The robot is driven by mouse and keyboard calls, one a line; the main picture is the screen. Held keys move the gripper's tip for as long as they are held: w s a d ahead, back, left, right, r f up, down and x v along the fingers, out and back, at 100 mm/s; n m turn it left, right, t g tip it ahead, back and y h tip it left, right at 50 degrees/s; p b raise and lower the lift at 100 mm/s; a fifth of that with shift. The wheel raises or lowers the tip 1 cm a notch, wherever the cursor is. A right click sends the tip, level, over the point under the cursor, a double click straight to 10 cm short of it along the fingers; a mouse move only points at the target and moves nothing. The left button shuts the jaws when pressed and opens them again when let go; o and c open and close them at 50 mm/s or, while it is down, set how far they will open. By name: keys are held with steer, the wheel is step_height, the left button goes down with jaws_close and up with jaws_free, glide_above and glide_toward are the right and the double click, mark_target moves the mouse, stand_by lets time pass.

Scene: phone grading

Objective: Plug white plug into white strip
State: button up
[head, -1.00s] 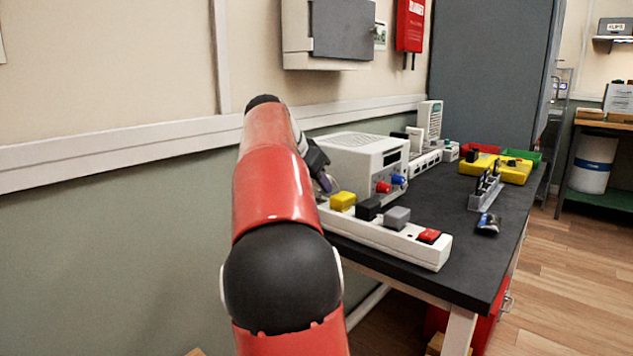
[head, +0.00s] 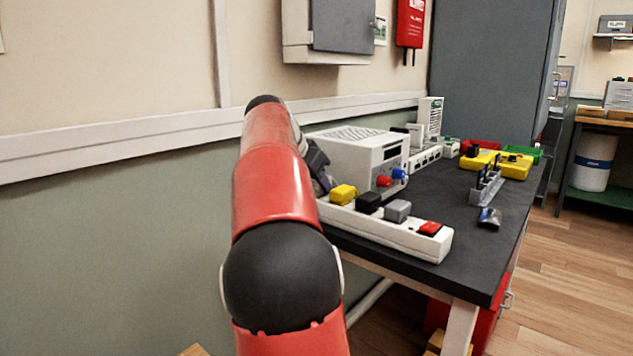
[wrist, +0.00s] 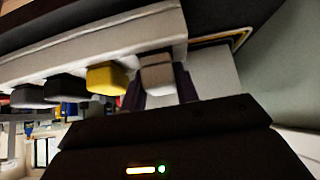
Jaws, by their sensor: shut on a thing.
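The white strip (head: 385,232) lies along the near edge of the black bench. It runs across the top of the wrist view (wrist: 90,45). My gripper (wrist: 160,92) is shut on the white plug (wrist: 157,75), with a dark finger on each side of it. The plug is against or very close to the strip, beside the yellow plug (wrist: 107,79); I cannot tell how deep it sits. In the head view my gripper (head: 325,180) is at the strip's far left end, partly behind my arm, and the white plug is hidden.
The yellow plug (head: 343,194), a black plug (head: 368,202), a grey plug (head: 397,210) and a red switch (head: 430,228) are on the strip. A white instrument box (head: 350,155) stands close behind. A grey rack (head: 487,188) is farther right. The bench's right front is clear.

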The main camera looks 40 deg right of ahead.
steer(key=shift+f+b, duration=0.35)
steer(key=shift+f, duration=0.15)
steer(key=o, duration=1.2)
steer(key=shift+f, duration=0.15)
steer(key=v, duration=0.5)
steer(key=p+v, duration=0.1)
steer(key=v, duration=0.2)
steer(key=shift+w+r, duration=0.2)
steer(key=shift+r, duration=0.2)
steer(key=shift+a, duration=0.1)
steer(key=s+a+f+n+t+y, duration=0.1)
steer(key=s+a+f+n+y, duration=0.1)
steer(key=s+a+f+n, duration=0.3)
steer(key=s+a+f+n+t+y, duration=0.2)
steer(key=s+a+f+n, duration=0.4)
steer(key=a+f, duration=0.5)
steer(key=s+a+f+n+t+y, duration=0.1)
steer(key=s+a+f+n+y, duration=0.3)
steer(key=a, duration=1.1)
steer(key=shift+s+a+f+n+t, duration=0.15)
steer(key=shift+s+f+n, duration=0.35)
steer(key=shift+s+f, duration=0.65)
steer(key=shift+s+f+n+t, duration=0.25)
steer(key=shift+s+f+n, duration=0.25)
steer(key=shift+s+f, duration=0.65)
